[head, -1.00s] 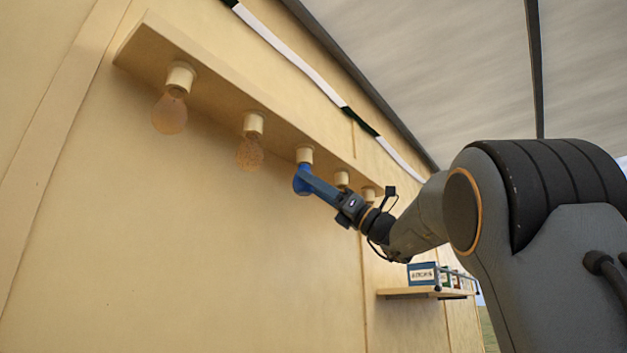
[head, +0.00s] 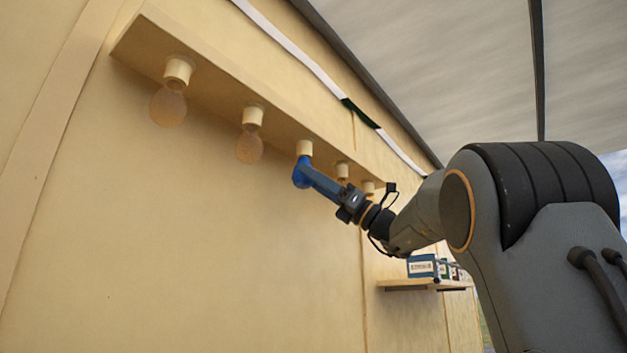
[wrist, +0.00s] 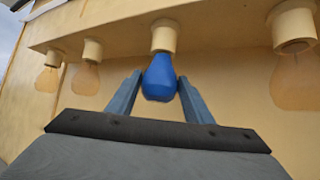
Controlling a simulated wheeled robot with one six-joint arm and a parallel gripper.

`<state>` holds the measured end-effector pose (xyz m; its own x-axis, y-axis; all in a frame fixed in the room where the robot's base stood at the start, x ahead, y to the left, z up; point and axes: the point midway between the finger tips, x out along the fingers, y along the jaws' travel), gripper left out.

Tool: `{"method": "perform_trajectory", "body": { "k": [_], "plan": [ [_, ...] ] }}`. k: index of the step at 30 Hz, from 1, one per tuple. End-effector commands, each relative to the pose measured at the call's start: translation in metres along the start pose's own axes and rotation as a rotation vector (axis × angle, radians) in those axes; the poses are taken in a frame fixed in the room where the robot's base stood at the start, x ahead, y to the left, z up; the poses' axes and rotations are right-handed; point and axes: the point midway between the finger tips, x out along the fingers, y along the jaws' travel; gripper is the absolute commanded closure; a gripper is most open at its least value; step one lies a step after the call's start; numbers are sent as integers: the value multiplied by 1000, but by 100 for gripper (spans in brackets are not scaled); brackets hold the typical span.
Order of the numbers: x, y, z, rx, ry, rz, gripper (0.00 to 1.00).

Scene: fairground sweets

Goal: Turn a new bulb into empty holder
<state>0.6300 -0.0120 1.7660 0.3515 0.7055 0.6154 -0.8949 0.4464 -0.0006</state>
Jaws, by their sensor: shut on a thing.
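A blue bulb (wrist: 160,77) hangs upright, neck up, at a cream holder (wrist: 164,36) in the wrist view. Its top meets the holder's lower rim; how far it is in cannot be seen. My gripper (wrist: 158,84) is shut on the blue bulb, one blue finger on each side. In the head view the blue bulb (head: 300,172) is partly covered by my gripper (head: 304,174), below the middle holder (head: 304,148) of the row.
Clear bulbs hang in neighbouring holders, one at far left (head: 168,106) and one beside it (head: 249,146). The holders sit under a wooden ledge (head: 215,95) on the wall. A small shelf (head: 400,283) with boxes (head: 424,266) is at lower right. The space below the bulbs is clear.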

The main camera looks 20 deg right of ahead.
Motion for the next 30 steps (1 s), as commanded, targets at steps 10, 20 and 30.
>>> {"method": "perform_trajectory", "body": {
  "k": [10, 20, 30],
  "plan": [
    [-2, 0, -4, 2, 4, 1, 67],
    [0, 0, -2, 2, 3, 1, 67],
    [3, 0, 3, 0, 0, 0, 66]
  ]
}}
